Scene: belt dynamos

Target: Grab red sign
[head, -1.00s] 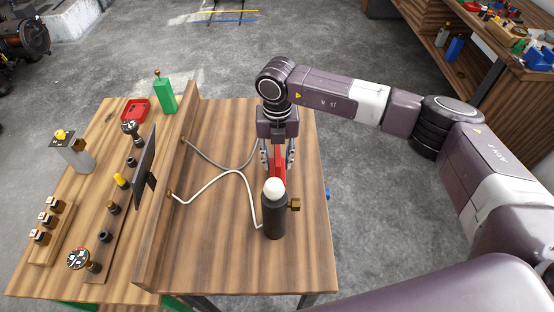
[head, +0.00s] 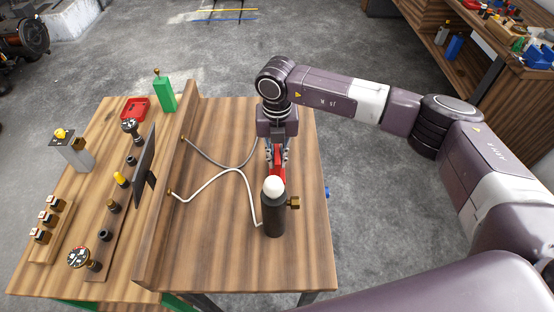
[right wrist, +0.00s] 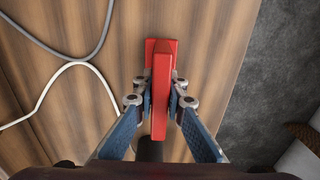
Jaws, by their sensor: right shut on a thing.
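The red sign (head: 278,172) is on the right part of the wooden table, partly hidden behind a black cylinder with a white ball on top (head: 274,208). In the right wrist view the red sign (right wrist: 161,80) shows as an upright narrow piece over a wider red part. My right gripper (head: 277,158) reaches down from above and is shut on the red sign. In the right wrist view its blue-padded fingers (right wrist: 160,100) press on both sides of it. My left gripper is not in view.
A wooden divider (head: 165,200) splits the table. White and grey cables (head: 228,172) lie left of the sign. Left of the divider are a green block (head: 166,95), a red tray (head: 135,109), a dark panel (head: 146,170) and knobs. The table's right edge is close.

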